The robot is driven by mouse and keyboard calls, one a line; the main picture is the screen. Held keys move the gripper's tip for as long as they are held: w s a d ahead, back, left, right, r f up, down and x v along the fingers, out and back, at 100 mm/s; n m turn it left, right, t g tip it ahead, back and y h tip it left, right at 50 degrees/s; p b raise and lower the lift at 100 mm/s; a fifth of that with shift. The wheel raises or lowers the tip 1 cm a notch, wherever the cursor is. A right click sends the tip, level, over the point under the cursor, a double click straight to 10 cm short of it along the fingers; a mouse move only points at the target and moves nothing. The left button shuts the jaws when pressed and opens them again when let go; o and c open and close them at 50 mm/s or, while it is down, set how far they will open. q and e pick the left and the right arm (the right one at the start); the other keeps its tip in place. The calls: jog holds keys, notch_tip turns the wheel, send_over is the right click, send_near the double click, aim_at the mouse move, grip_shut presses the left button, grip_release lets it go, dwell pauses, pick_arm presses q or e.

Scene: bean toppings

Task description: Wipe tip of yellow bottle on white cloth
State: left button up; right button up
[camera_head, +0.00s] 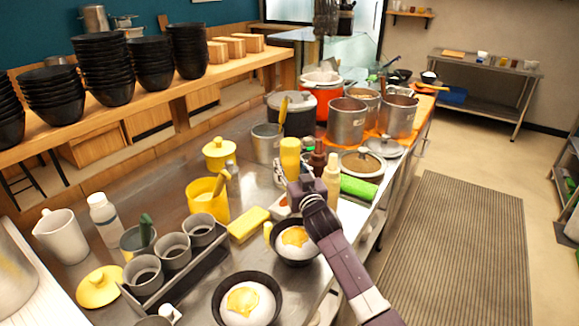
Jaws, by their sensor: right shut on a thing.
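My right gripper (297,187) is at the middle of the metal counter, with its arm coming in from the lower right. It is shut on the yellow bottle (290,156), which is upright with its lower part hidden by the gripper. The tip of the bottle cannot be made out. A small pale patch (281,200) beside the gripper may be the white cloth, but it is mostly hidden and I cannot be sure. My left gripper is not in view.
A brown bottle (318,158) and a cream bottle (332,181) stand close right of the gripper. Two black bowls with egg-like food, a near one (216,304) and a farther one (291,263), sit in front. A yellow sponge (248,224) lies left. Metal pots (347,122) stand behind.

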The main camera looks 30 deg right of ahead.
aim_at(293, 151)
notch_tip(293, 151, up, 6)
jog(key=p, duration=0.5)
jog(key=shift+p, duration=0.4)
jog(key=shift+r, duration=0.15)
